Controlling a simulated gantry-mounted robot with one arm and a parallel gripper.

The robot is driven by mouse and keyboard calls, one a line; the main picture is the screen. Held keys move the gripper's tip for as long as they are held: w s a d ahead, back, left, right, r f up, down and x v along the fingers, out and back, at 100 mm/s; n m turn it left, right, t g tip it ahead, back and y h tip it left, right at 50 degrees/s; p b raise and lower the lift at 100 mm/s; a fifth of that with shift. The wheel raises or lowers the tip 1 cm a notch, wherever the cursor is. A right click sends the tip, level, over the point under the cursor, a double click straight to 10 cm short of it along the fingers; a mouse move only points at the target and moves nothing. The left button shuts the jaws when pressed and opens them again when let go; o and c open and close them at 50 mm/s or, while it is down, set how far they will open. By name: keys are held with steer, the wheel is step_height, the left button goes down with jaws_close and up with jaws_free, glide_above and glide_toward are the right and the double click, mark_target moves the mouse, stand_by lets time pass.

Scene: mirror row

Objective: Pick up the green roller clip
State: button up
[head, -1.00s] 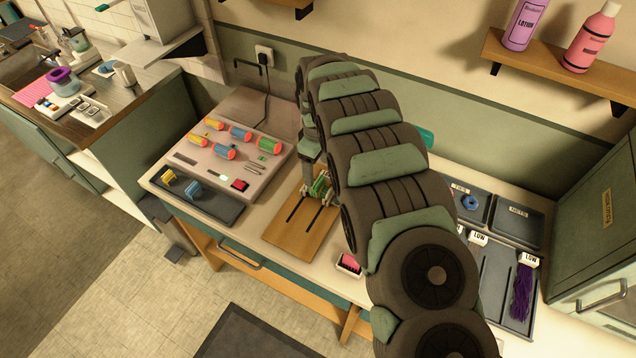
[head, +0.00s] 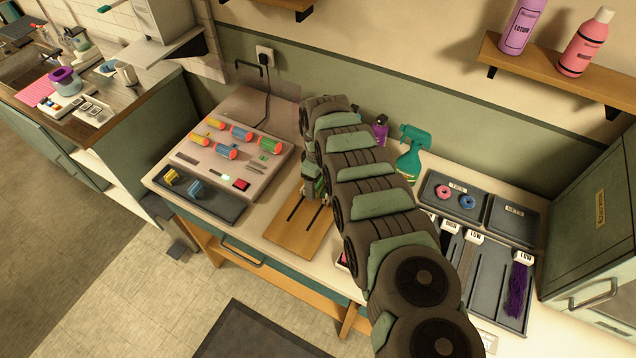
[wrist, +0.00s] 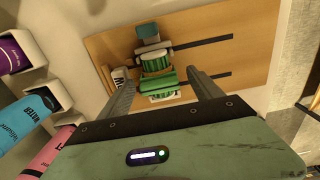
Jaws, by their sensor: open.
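The green roller clip (wrist: 157,82) lies on a wooden board (wrist: 215,58) in the wrist view, with ribbed green and pale parts and a teal block (wrist: 149,32) at its far end. My gripper (wrist: 158,76) is open, one finger on each side of the clip, with visible gaps. I cannot tell how far above the board the fingertips are. In the head view my gripper (head: 314,190) is over the back part of the board (head: 296,232), and my arm hides most of the clip.
A panel with coloured rollers (head: 235,165) stands left of the board, with a dark tray (head: 208,200) holding yellow and blue clips. A green spray bottle (head: 410,160), ring trays (head: 455,205) and slotted trays (head: 495,275) are to the right. The board's front is clear.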

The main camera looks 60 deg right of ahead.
steer(key=shift+c, duration=0.5)
steer(key=c, duration=1.5)
steer(key=shift+o, duration=0.2)
steer(key=shift+r, duration=0.2)
